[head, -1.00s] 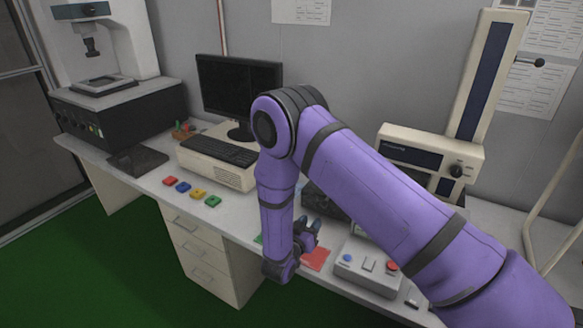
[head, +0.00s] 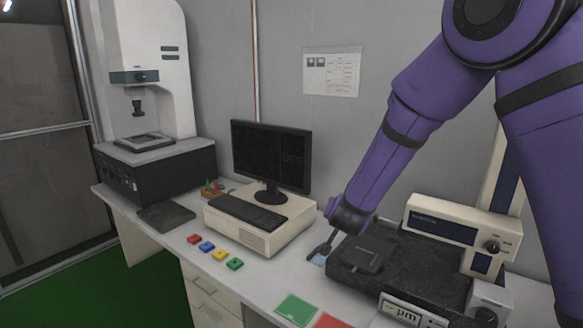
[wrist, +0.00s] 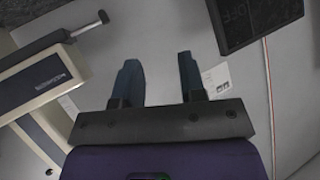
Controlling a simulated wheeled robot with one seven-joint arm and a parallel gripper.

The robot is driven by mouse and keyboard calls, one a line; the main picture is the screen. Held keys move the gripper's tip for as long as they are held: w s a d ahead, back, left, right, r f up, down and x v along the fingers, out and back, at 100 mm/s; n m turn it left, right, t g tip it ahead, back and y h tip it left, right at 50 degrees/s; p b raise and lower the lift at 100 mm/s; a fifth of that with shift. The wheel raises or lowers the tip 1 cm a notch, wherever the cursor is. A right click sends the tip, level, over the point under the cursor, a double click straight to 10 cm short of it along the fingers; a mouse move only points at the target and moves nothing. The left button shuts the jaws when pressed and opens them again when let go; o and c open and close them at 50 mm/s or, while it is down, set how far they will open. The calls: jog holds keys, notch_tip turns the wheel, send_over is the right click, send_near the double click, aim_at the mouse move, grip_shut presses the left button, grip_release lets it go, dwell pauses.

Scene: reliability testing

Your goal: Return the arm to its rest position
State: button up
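My purple arm (head: 400,135) reaches in from the upper right of the head view and bends down toward the desk. My gripper (head: 322,248) is at its lower end, between the computer and the black granite stage. In the wrist view the two dark fingers of my gripper (wrist: 159,80) stand apart with nothing between them. The grey wall shows behind them. The fingers are small in the head view, and their exact height above the desk cannot be told.
A monitor (head: 270,155) and computer with keyboard (head: 250,213) stand left of my gripper. The granite stage (head: 415,265) and cream measuring device (head: 465,232) are at right. Small coloured blocks (head: 219,255) and a green square (head: 296,309) lie in front. A microscope-like machine (head: 155,75) stands far left.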

jog(key=s+d+r+n+g+y, duration=0.1)
jog(key=s+d+r+n+y, duration=0.15)
jog(key=s+r, duration=0.5)
jog(key=s+d+r+n+g+y, duration=0.1)
jog(key=s+d+r+g, duration=0.1)
jog(key=s+d+r, duration=0.5)
jog(key=s+d+r+g, duration=0.1)
jog(key=s+d, duration=0.1)
jog(key=s, duration=0.6)
jog(key=s+d+r+g+h, duration=0.1)
jog(key=s+d+r, duration=0.1)
jog(key=s, duration=0.6)
jog(key=s+d+r+n+g+h, duration=0.1)
jog(key=s+d+r+g, duration=0.1)
jog(key=s, duration=0.7)
jog(key=shift+d, duration=0.55)
